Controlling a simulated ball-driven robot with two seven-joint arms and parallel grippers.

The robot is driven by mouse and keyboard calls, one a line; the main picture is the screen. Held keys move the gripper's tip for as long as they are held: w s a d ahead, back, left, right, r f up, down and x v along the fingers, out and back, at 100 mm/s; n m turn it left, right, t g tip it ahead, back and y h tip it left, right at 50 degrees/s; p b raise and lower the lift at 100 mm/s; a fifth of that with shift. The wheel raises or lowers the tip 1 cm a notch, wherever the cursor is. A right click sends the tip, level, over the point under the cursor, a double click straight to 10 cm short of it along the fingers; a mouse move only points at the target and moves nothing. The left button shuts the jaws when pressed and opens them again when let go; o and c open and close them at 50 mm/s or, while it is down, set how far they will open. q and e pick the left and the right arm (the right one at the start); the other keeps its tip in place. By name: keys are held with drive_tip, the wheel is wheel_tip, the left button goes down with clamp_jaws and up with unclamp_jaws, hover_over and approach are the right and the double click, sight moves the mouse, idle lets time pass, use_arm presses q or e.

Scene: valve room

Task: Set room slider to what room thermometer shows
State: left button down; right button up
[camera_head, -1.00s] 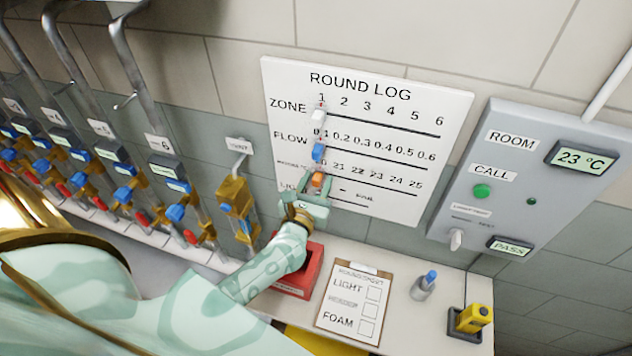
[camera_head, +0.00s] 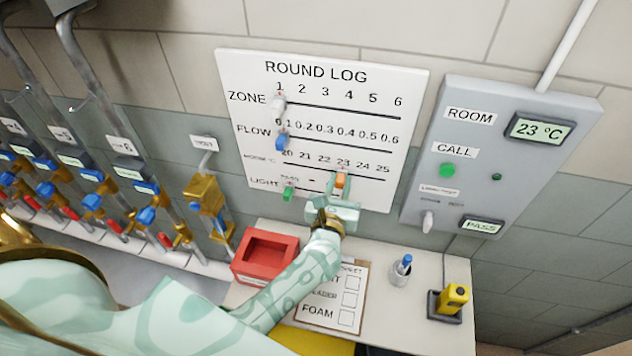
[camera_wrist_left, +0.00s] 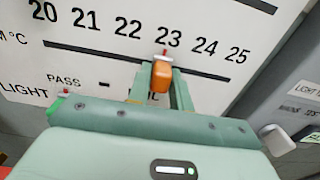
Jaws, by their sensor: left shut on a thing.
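The orange room slider (camera_head: 340,181) sits on the third track of the white round log board (camera_head: 408,84), under the 23 mark. In the left wrist view the slider (camera_wrist_left: 162,76) has its red pointer just below 23. My left gripper (camera_head: 341,196) is shut on the slider; its fingers (camera_wrist_left: 160,92) flank it in the wrist view. The room thermometer display (camera_head: 540,129) on the grey panel reads 23 °C. My right gripper is not in view.
The white zone slider (camera_head: 277,103) is at 1, the blue flow slider (camera_head: 282,142) at 0.1, and the green light slider (camera_head: 288,191) under pass. A red tray (camera_head: 265,256), a clipboard (camera_head: 350,298) and a yellow-topped device (camera_head: 452,300) are on the shelf below.

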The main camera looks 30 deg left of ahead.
use_arm(q)
drive_tip(key=shift+d, duration=0.2)
drive_tip(key=shift+a, duration=0.3)
drive_tip(key=shift+d, duration=0.25)
drive_tip(key=c, duration=1.3)
unclamp_jaws()
drive_tip(key=shift+a, duration=0.1)
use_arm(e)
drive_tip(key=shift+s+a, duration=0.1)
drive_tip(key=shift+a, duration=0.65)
